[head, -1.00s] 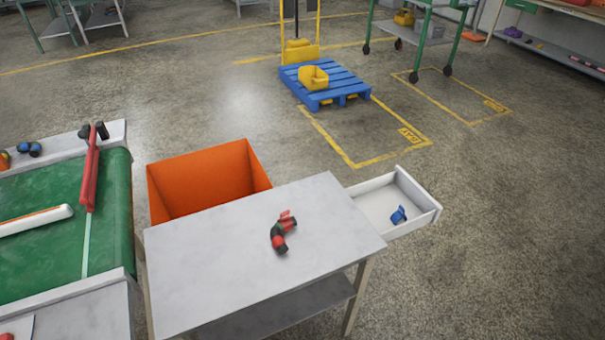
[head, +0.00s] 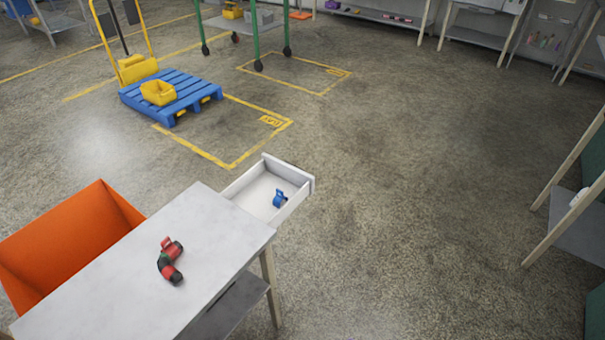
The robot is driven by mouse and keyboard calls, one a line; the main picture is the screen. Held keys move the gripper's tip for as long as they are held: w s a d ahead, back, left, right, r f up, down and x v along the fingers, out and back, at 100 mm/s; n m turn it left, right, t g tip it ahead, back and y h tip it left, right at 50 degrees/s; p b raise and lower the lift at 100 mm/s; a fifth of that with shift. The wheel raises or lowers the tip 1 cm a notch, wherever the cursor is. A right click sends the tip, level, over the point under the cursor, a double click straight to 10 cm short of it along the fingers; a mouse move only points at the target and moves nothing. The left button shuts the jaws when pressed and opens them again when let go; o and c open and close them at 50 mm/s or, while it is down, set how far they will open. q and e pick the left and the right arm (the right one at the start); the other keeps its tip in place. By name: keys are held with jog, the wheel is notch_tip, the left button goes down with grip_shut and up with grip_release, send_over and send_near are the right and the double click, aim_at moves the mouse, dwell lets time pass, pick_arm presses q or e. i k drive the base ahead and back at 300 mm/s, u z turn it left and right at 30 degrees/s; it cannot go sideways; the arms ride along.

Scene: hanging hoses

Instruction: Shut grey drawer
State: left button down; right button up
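The drawer (head: 247,188) is pulled out from the far right side of a grey-topped table (head: 120,263). It looks light grey to white and stands open. A small blue part (head: 279,198) lies inside it, near its front panel (head: 291,172). Neither of my grippers shows in the head view.
An orange bin (head: 68,238) stands left of the table. The floor right of the drawer is clear up to a shelf rack (head: 576,225) at the right edge.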

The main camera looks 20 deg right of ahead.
aim_at(255, 192)
jog(key=z, duration=1.7)
jog(key=i, duration=2.95)
jog(key=u, duration=2.6)
jog(key=i, duration=0.35)
jog(key=u, duration=1)
